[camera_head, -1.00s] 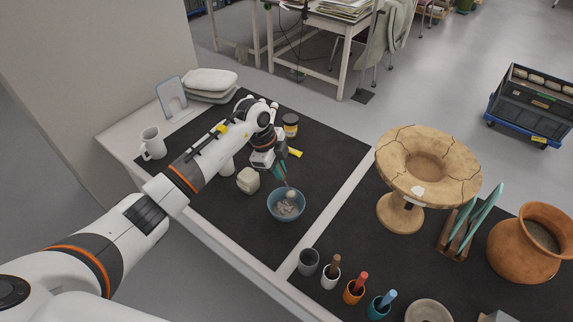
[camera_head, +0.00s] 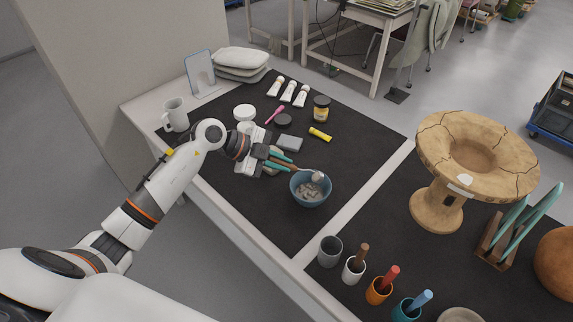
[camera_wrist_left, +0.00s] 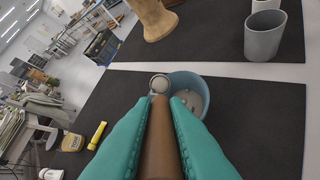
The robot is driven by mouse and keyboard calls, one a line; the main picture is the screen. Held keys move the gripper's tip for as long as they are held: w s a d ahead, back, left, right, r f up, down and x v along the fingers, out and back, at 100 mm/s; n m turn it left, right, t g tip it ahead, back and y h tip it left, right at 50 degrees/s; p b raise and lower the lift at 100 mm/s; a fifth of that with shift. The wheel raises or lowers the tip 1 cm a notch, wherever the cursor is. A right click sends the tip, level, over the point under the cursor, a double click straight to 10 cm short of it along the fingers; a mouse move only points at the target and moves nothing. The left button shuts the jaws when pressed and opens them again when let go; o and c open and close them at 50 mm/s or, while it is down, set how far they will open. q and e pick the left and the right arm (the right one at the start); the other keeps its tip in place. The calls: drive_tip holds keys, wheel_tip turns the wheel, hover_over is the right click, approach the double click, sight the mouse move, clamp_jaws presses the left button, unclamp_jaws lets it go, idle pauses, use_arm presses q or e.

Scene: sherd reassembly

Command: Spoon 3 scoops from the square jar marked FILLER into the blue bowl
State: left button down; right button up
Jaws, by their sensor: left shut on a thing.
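The blue bowl (camera_head: 298,196) sits on the dark mat with pale grey lumpy filler in it; it also shows in the wrist view (camera_wrist_left: 204,87). My left gripper (camera_head: 284,160) has teal fingers (camera_wrist_left: 160,130) shut on the brown handle of a spoon (camera_wrist_left: 160,135). The spoon reaches over the bowl, and its metal scoop (camera_head: 317,176) is above the filler, close to the rim. Whether the scoop is loaded is hard to tell. The square beige jar is largely hidden behind my left gripper, and its marking cannot be read. My right gripper is not in view.
A grey block (camera_head: 289,142), dark lid (camera_head: 283,120), yellow-labelled jar (camera_head: 321,108) and yellow tube (camera_head: 320,134) lie behind the gripper. Several cups with tools (camera_head: 378,290) stand at the front right. A cracked clay vessel (camera_head: 440,205) stands right. Mat left of the cups is clear.

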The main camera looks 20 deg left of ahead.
use_arm(q)
drive_tip(key=shift+s+a+f+t+h+b, duration=0.25)
drive_tip(key=shift+a+f+t+h+b, duration=0.15)
drive_tip(key=shift+b, duration=0.5)
drive_tip(key=shift+s+a+f+t+h+b, duration=0.15)
drive_tip(key=shift+s+f+t+h+b, duration=0.1)
drive_tip(key=shift+f+h+b, duration=0.45)
drive_tip(key=shift+s+a+f+t+h+b, duration=0.2)
drive_tip(key=shift+a+f+t+h+b, duration=0.15)
drive_tip(key=shift+b, duration=0.7)
drive_tip(key=shift+r, duration=0.1)
